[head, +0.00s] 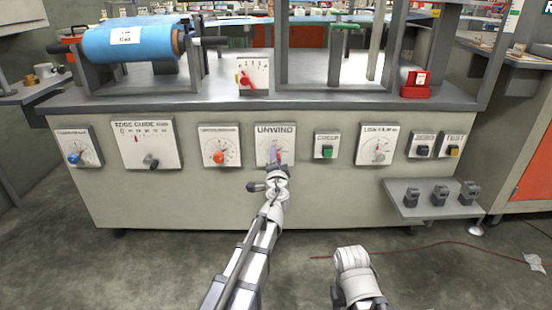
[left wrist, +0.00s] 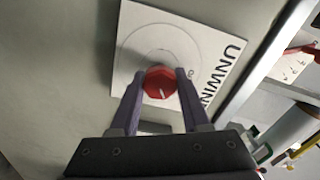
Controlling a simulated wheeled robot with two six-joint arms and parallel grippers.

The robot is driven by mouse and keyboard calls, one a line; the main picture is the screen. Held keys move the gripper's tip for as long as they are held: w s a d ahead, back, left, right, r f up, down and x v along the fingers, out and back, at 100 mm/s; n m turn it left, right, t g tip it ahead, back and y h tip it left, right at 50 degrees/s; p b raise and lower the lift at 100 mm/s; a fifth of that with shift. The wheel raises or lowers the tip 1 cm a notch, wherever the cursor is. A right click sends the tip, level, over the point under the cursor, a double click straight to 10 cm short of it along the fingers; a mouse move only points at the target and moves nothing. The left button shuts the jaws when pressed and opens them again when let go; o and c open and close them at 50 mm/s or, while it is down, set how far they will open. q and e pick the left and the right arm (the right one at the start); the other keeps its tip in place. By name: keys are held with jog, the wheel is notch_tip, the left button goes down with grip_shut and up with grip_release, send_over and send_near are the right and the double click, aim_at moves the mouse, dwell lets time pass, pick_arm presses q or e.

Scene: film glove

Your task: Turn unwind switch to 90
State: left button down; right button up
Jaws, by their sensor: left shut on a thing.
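The unwind switch is a red knob (left wrist: 160,82) with a pale pointer line, on a white plate (left wrist: 205,45) lettered UNWIND. In the head view the UNWIND plate (head: 288,131) is at the middle of the cabinet front, and my gripper covers much of the knob. My left gripper (head: 275,160) reaches straight to this plate. In the left wrist view its two purple fingers (left wrist: 160,88) are on either side of the red knob, shut on it. The dial's numbers are too small to read. My right gripper is not in view; part of my right arm shows at the bottom.
An orange knob (head: 219,157) is on the plate to the left, and a green button (head: 327,151) is to the right. A small shelf (head: 408,208) with several dark blocks juts out at lower right. A blue roll (head: 127,40) lies on top. The floor in front is mostly clear.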

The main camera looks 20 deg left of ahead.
pick_arm(q)
jog(key=m, duration=0.6)
jog(key=shift+f+m, duration=0.1)
jog(key=shift+m, duration=0.2)
jog(key=shift+d, duration=0.1)
dwell(0.4)
jog(key=shift+c, duration=1.9)
grip_release()
jog(key=v, duration=0.8)
